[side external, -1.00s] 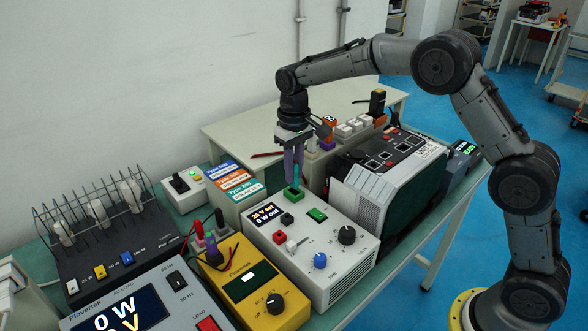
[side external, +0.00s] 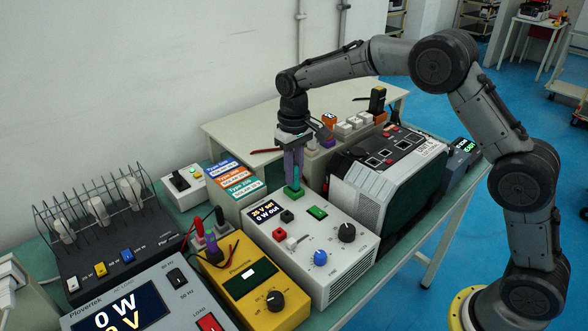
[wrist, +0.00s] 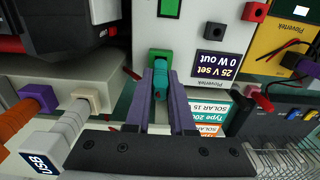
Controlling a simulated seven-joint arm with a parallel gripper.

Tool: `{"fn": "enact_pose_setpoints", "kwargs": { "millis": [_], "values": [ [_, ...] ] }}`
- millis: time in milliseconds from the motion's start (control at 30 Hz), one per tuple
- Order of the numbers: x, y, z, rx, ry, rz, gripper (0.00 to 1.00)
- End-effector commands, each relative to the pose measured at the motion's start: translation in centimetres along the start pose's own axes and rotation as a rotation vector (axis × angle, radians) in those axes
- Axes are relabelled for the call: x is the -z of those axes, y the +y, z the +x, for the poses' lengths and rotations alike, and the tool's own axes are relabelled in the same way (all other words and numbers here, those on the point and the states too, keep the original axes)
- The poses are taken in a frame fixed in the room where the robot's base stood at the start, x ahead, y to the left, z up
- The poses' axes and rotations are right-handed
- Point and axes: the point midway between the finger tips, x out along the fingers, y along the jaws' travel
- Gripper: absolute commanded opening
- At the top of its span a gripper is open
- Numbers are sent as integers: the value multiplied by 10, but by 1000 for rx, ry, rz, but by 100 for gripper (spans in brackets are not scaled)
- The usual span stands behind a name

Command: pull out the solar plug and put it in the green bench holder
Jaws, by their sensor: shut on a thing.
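My gripper (side external: 293,182) points straight down over the back part of the white bench supply, with its purple fingers shut on a teal plug. In the wrist view my gripper (wrist: 161,80) has the teal plug (wrist: 160,84) between its fingertips. The green holder (side external: 291,192) is a small square block on top of the white supply, directly below the fingers. It also shows in the wrist view (wrist: 158,55), right at the plug's end. The plug appears lined up with the holder and at least touching it; how deep it sits is hidden.
The white supply (side external: 339,255) has black and red sockets near the holder. A yellow meter (side external: 240,275) stands on its left, a large grey-and-black unit (side external: 388,170) on its right. A box with coloured labels (side external: 236,196) is close behind on the left.

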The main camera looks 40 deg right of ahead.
Motion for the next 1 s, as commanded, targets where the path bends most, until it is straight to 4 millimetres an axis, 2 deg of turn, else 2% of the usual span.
{"fn": "enact_pose_setpoints", "kwargs": {
  "millis": [667, 700, 800, 867, 1000],
  "values": [
    [0, 0, 13, 0, -2, 0, 0],
    [0, 0, 13, 0, -2, 0, 29],
    [0, 0, 13, 0, -2, 0, 47],
    [0, 0, 12, 0, -1, 0, 56],
    [0, 0, 12, 0, -1, 0, 56]
  ]
}}
